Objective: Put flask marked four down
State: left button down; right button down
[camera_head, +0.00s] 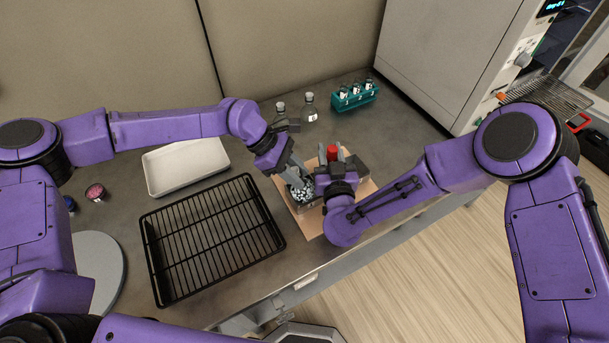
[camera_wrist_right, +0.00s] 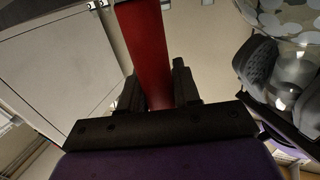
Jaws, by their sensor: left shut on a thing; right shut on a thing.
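My left gripper (camera_head: 297,180) is shut at a white-speckled thing (camera_head: 303,193) over the tan board (camera_head: 325,225). The right wrist view shows clear glass (camera_wrist_right: 295,75) at the right edge beside dark gripper parts, with pale round spots above it. This looks like a flask in my left gripper; I cannot read any mark on it. My right gripper (camera_head: 333,160) is shut on a red thing (camera_head: 332,151), which also stands between the fingers in the right wrist view (camera_wrist_right: 147,50). How the flask's base rests is hidden.
Two clear bottles (camera_head: 309,107) and a teal rack of vials (camera_head: 354,95) stand behind. A white tray (camera_head: 186,166) and a black wire rack (camera_head: 213,235) lie to the left. A large grey cabinet (camera_head: 450,55) stands at the back right. Bare bench shows right of the board.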

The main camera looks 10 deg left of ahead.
pick_arm(q)
jog(key=d+y, duration=0.1)
jog(key=r+y, duration=0.1)
jog(key=shift+s+d+y, duration=0.1)
jog(key=shift+d+y, duration=0.2)
jog(key=shift+d, duration=0.1)
jog(key=shift+d+f+t+y, duration=0.2)
jog(key=shift+f+t+y, duration=0.1)
jog(key=shift+y, duration=0.1)
jog(key=shift+d+f, duration=0.1)
jog(key=shift+f, duration=0.35)
jog(key=shift+a+f, duration=0.15)
jog(key=shift+a, duration=0.1)
jog(key=c, duration=0.8)
grip_release()
jog(key=shift+d+f, duration=0.1)
